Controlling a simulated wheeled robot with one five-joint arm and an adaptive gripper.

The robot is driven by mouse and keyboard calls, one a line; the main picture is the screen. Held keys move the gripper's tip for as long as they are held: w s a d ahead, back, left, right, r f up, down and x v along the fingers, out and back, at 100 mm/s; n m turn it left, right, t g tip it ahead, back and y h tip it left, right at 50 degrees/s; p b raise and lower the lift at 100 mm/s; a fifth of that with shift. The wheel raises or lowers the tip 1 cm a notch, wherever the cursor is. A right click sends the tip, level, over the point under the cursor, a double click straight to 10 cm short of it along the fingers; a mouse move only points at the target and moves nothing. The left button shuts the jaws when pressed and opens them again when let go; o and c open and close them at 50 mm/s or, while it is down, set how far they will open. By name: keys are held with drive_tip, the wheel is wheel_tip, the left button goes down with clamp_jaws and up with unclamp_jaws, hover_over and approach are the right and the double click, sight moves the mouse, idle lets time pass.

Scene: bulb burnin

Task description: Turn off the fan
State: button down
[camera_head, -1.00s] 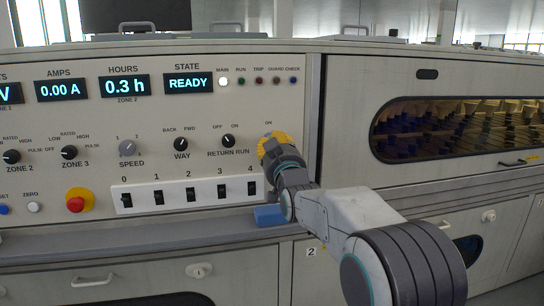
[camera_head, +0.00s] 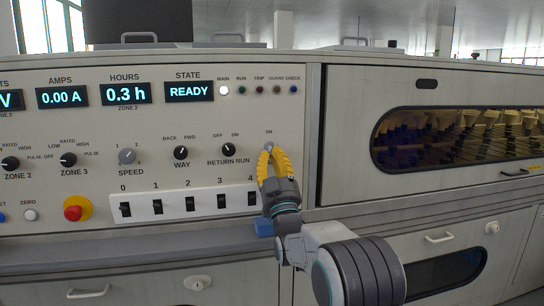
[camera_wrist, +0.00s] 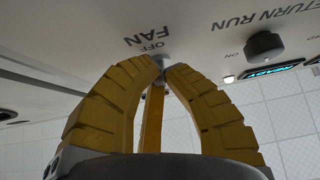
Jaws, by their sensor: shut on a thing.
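The fan switch (camera_wrist: 161,63) is a small grey piece on the panel, with the words FAN and OFF upside down beside it in the wrist view. In the head view its tip (camera_head: 268,147) shows just under an ON label. My gripper (camera_head: 269,152) has yellow ribbed fingers pointing up at the panel. In the wrist view the fingertips (camera_wrist: 164,70) close on the switch from both sides. The fingers hide most of the switch, and I cannot tell which way it points.
The RETURN RUN knob (camera_head: 228,141) is just left of my gripper. A row of rocker switches (camera_head: 190,199) lies lower left, with a red button (camera_head: 76,207) farther left. A blue block (camera_head: 264,226) sits on the ledge below. An oven window (camera_head: 465,135) is at right.

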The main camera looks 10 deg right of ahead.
sight(269, 142)
idle(0.3)
drive_tip(key=c, duration=1.3)
unclamp_jaws()
drive_tip(key=shift+g, duration=0.3)
drive_tip(key=shift+s+r+g, duration=0.2)
drive_tip(key=shift+r+g, duration=0.3)
drive_tip(key=shift+g, duration=0.7)
drive_tip(key=r+g+p, duration=0.1)
drive_tip(key=g+p, duration=0.1)
drive_tip(key=shift+r+p, duration=0.1)
drive_tip(key=shift+p, duration=0.25)
drive_tip(key=g+p, duration=0.1)
drive_tip(key=p, duration=0.2)
drive_tip(key=g+p, duration=0.2)
drive_tip(key=p, duration=0.1)
drive_tip(key=shift+r, duration=0.35)
drive_tip(key=g+p, duration=0.2)
drive_tip(key=p, duration=0.5)
drive_tip(key=r+g+p, duration=0.1)
drive_tip(key=g+p, duration=0.1)
drive_tip(key=p, duration=0.6)
drive_tip(key=shift+w, duration=0.15)
